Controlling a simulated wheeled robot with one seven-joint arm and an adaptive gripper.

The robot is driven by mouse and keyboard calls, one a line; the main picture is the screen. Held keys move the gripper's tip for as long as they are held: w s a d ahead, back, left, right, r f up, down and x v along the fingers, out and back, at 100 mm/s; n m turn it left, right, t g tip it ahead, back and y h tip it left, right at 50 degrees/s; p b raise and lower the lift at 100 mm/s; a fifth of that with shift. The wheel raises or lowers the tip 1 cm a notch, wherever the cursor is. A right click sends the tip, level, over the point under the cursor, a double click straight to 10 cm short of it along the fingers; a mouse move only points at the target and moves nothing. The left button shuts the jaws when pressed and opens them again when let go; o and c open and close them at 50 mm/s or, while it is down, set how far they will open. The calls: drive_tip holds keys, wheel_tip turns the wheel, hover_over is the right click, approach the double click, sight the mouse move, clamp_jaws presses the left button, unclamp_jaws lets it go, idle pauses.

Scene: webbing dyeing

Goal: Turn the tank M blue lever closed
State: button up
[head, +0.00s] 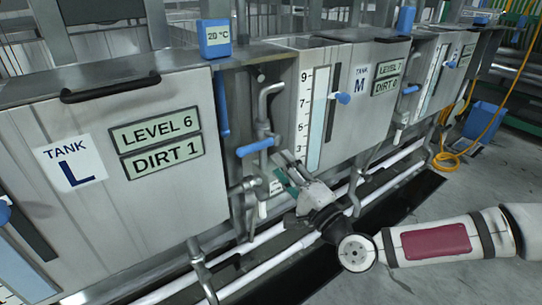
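Tank M (343,125) is a steel tank right of centre, with a white label reading TANK M (361,78). A horizontal blue lever (255,147) sits on the pipework in the gap between tank L and tank M. A second, upright blue lever (222,104) hangs at tank L's right edge. No readable label ties either lever to tank M. My gripper (284,169) is in front of the gap, just below and right of the horizontal lever. Its fingers look spread and empty, apart from the lever in the picture. Its body hides some of the pipes behind.
Tank L (100,205) fills the left, with LEVEL 6 and DIRT 1 panels. A blue 20 °C display (214,38) stands above the gap. White pipes (270,243) run low along the tanks. A yellow hose (448,160) and blue bin (483,121) lie right.

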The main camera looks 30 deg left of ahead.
drive_tip(key=shift+v, duration=1.3)
